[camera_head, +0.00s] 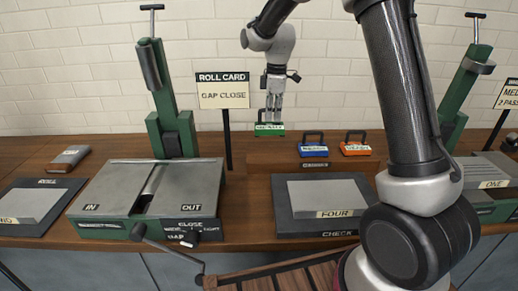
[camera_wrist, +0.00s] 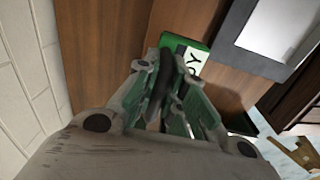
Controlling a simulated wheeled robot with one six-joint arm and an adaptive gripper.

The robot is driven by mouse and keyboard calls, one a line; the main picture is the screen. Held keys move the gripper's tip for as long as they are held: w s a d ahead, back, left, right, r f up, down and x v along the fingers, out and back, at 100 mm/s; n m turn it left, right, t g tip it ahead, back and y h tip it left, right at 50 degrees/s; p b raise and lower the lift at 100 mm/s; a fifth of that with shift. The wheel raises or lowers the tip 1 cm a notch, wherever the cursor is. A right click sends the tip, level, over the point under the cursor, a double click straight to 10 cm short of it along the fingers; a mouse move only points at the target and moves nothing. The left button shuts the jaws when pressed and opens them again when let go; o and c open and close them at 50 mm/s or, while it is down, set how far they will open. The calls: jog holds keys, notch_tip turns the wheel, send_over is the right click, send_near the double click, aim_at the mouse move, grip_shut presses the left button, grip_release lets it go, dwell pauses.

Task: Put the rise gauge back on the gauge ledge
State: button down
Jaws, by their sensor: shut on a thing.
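My gripper (camera_head: 272,115) points down and is shut on the dark handle of a green gauge (camera_head: 268,130) with a pale label. The wooden gauge ledge (camera_head: 285,163) carries a blue gauge (camera_head: 313,151) and an orange gauge (camera_head: 356,149), both upright with dark handles. The green gauge is left of the blue one, at the ledge's left end. I cannot tell whether it touches the ledge. The small gauge labels are too blurred to tell which says rise.
A sign reading "GAP CLOSE" (camera_head: 224,93) stands on a post just left of my gripper. A green roller machine (camera_head: 145,195) is front left. A dark tray with a plate marked "FOUR" (camera_head: 330,197) lies in front of the ledge.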

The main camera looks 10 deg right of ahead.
notch_tip(320, 180, down, 8)
jog(key=shift+f, duration=0.25)
jog(key=shift+f, duration=0.1)
jog(key=c, duration=1.5)
grip_release()
